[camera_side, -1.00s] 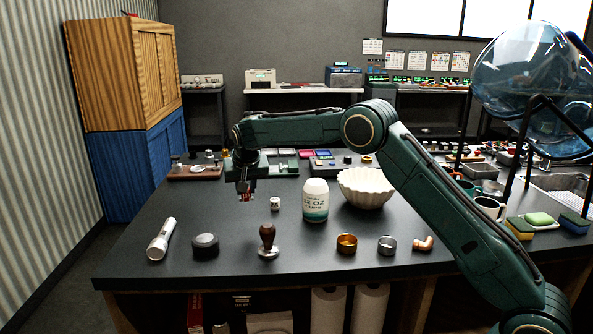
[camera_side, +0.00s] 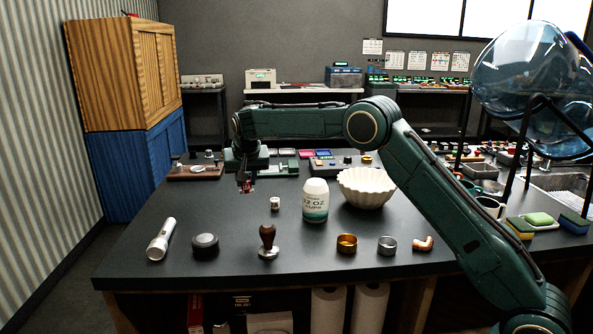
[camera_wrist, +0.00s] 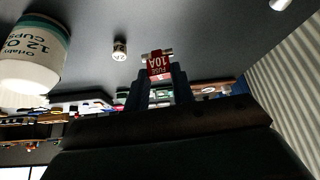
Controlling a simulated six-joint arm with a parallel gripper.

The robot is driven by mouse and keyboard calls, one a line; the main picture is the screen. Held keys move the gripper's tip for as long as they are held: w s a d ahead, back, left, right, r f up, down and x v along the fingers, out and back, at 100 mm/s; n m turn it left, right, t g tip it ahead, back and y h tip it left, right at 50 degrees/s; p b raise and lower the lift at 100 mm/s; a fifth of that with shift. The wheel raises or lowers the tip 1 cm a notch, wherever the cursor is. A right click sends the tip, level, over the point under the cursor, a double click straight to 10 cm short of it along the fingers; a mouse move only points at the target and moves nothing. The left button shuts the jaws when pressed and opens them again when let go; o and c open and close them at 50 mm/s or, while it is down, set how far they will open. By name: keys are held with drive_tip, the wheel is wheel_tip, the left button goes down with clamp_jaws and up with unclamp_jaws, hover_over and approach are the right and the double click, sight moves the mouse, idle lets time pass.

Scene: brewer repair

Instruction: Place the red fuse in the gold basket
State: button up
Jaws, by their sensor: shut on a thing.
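The red fuse (camera_wrist: 159,68), marked 10A, is held between the fingertips of my gripper (camera_wrist: 160,80) in the wrist view. In the side view my gripper (camera_side: 247,184) hangs over the left back part of the dark counter, with a bit of the red fuse (camera_side: 247,189) showing below it. The gold basket (camera_side: 347,244) is a short open ring near the counter's front edge, to the right of and nearer the camera than my gripper. I cannot see inside it fully. It is not visible in the wrist view.
A cup container (camera_side: 315,201), a small white cylinder (camera_side: 275,203) and a white fluted bowl (camera_side: 366,187) stand mid-counter. A tamper (camera_side: 268,242) and a silver basket (camera_side: 387,245) flank the gold one. A dark puck (camera_side: 205,245) and flashlight (camera_side: 161,240) lie left.

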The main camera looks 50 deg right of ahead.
drive_tip(key=s+d+r+m+g+h, duration=0.1)
drive_tip(key=s+d+m, duration=0.3)
drive_tip(key=s, duration=0.9)
drive_tip(key=s+d+m+g+h, duration=0.1)
drive_tip(key=s+d+m+g, duration=0.3)
drive_tip(key=s, duration=1)
drive_tip(key=m, duration=0.3)
drive_tip(key=shift+s+r+h, duration=0.25)
drive_tip(key=shift+r+h, duration=0.05)
drive_tip(key=shift+r, duration=0.05)
drive_tip(key=shift+f, duration=0.15)
drive_tip(key=shift+f, duration=4.7)
drive_tip(key=o, duration=1)
drive_tip(key=shift+o, duration=0.2)
